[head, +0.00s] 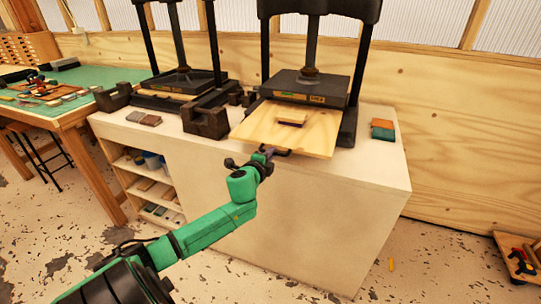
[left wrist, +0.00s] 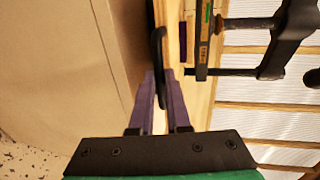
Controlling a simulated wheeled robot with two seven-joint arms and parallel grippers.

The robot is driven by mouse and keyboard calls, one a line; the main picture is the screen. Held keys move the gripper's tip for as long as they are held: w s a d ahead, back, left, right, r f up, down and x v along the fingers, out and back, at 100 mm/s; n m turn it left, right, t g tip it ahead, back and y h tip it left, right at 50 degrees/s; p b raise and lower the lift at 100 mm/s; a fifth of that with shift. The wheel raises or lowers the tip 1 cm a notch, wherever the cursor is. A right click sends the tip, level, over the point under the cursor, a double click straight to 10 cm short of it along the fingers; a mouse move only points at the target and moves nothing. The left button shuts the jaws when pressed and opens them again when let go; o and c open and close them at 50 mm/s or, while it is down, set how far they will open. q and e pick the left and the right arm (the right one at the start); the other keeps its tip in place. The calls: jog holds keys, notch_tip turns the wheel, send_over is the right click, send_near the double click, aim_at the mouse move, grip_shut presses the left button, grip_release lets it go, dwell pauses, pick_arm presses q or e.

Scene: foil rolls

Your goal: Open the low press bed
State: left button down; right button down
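The right-hand press (head: 305,85) stands on the pale cabinet, and its light wooden bed (head: 262,131) sticks out toward me past the black base. A dark bar handle (head: 278,152) sits at the bed's front edge. My left gripper (head: 268,153) is at this handle. In the left wrist view, the dark handle (left wrist: 159,50) runs between the two purple fingers (left wrist: 160,85), which close in on both its sides. The wooden bed edge lies just beyond. My right gripper is not in view.
A second press (head: 183,80) stands to the left, with dark blocks (head: 207,122) between the two. Small coloured blocks (head: 383,129) sit at the cabinet's right. A green-topped table (head: 60,105) is at far left. The space in front of the cabinet (head: 330,205) is clear.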

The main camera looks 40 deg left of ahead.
pick_arm(q)
jog(key=c, duration=0.9)
grip_release()
jog(key=v, duration=1.4)
jog(key=shift+s+d+r, duration=0.1)
jog(key=shift+s+d, duration=0.05)
jog(key=shift+s, duration=0.05)
